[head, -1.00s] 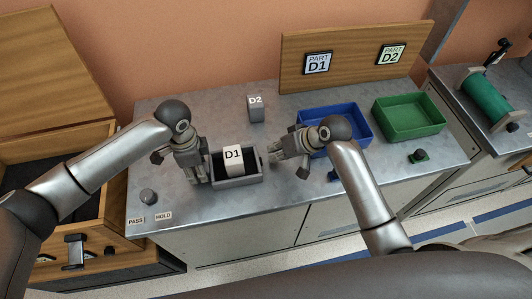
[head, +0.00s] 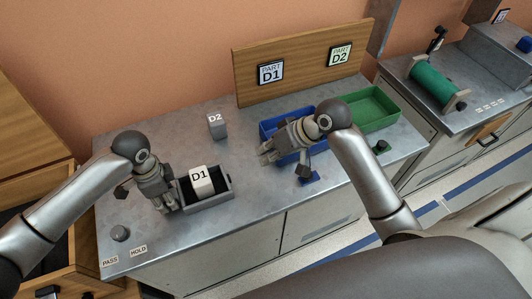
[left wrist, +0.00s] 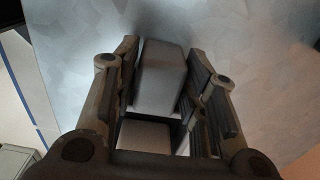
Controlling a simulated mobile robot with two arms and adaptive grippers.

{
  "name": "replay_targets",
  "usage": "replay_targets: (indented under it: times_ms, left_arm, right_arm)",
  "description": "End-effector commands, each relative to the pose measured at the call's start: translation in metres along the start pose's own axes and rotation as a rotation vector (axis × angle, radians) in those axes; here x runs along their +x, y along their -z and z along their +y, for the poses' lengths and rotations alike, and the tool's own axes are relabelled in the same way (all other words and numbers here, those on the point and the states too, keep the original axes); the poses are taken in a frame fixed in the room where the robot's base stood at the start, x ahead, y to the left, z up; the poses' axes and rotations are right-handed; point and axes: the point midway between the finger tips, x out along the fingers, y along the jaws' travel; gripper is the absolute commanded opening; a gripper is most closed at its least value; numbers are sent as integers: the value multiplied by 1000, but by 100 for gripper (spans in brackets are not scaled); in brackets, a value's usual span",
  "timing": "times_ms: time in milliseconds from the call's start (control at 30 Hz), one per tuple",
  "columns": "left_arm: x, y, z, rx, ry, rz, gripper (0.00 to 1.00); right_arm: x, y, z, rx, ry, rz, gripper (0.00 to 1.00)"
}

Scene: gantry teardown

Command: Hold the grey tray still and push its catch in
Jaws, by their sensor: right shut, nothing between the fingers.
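The grey tray (head: 217,204) stands near the front of the metal bench, with a white block marked D1 (head: 201,184) in it. My left gripper (head: 165,203) is at the tray's left end. In the left wrist view its fingers (left wrist: 163,75) lie close along both sides of a grey block-like part, which seems to belong to the tray. My right gripper (head: 265,155) is shut and empty, in the air to the right of the tray, apart from it. I cannot make out the tray's catch clearly.
A grey block marked D2 (head: 217,127) stands behind the tray. A blue bin (head: 266,132), partly hidden by my right gripper, and a green bin (head: 372,100) are to the right. The bench between D2 and the tray is clear.

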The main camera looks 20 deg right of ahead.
Motion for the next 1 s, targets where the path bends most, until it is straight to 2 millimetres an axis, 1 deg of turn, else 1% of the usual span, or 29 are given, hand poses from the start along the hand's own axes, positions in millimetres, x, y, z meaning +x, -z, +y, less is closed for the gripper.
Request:
replay_targets:
  times_ms: [33, 100, 400, 467, 533, 667, 800, 1000]
  left_arm:
    - [0, 0, 0, 0, 0, 0, 50]
    - [0, 0, 0, 0, 0, 0, 59]
    - [-1, 0, 0, 1, 0, 0, 59]
    - [-3, 0, 0, 1, 1, 1, 59]
    - [-10, 0, -1, 0, 1, 1, 59]
    - [-32, 0, -1, 1, 4, 2, 59]
    - [-63, 1, -1, 2, 4, 2, 59]
    - [-100, 0, -1, 1, 3, 1, 59]
  right_arm:
    - [0, 0, 0, 0, 0, 0, 0]
    - [0, 0, 0, 0, 0, 0, 0]
    - [0, 0, 0, 0, 0, 0, 0]
    - [0, 0, 0, 0, 0, 0, 0]
    - [0, 0, 0, 0, 0, 0, 0]
    - [0, 0, 0, 0, 0, 0, 0]
    - [0, 0, 0, 0, 0, 0, 0]
    - [0, 0, 0, 0, 0, 0, 0]
